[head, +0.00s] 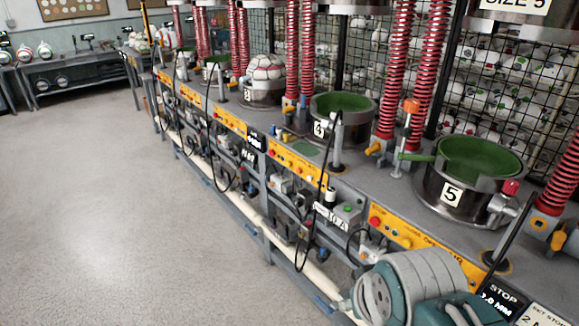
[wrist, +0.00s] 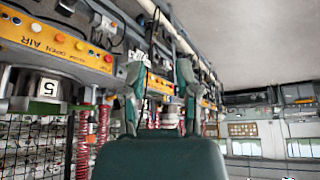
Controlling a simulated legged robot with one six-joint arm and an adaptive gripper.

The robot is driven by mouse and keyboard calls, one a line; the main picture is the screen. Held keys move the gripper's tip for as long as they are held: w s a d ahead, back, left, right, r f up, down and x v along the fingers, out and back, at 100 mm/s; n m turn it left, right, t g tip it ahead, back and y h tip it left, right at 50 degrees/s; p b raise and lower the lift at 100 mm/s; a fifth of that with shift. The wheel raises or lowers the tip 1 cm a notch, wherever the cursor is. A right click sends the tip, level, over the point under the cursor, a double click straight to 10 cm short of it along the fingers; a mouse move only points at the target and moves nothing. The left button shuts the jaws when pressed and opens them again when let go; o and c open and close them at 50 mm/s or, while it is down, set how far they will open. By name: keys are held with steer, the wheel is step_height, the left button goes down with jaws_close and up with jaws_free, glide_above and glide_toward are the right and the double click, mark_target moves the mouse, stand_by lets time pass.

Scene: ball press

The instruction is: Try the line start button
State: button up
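No label reading "line start" is legible. A small grey box with a green button (head: 348,208) sits at the bench's front edge between stations 4 and 5 in the head view; I cannot tell if it is the line start button. Yellow control panels (head: 404,236) with red and orange buttons run along the bench front. One yellow panel (wrist: 65,44) shows inverted in the wrist view. My gripper (wrist: 160,72) has its two teal fingers apart, with nothing visibly held between them. It touches no button that I can see.
Ball press stations with green-lined bowls (head: 482,160) and red springs (head: 405,65) line the bench. A panelled ball (head: 265,68) sits at station 3. Black cables (head: 322,190) hang in front of the bench. Open grey floor (head: 100,190) lies left. My arm fills the lower right.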

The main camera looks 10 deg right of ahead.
stand_by(0.3)
jaws_close()
stand_by(1.1)
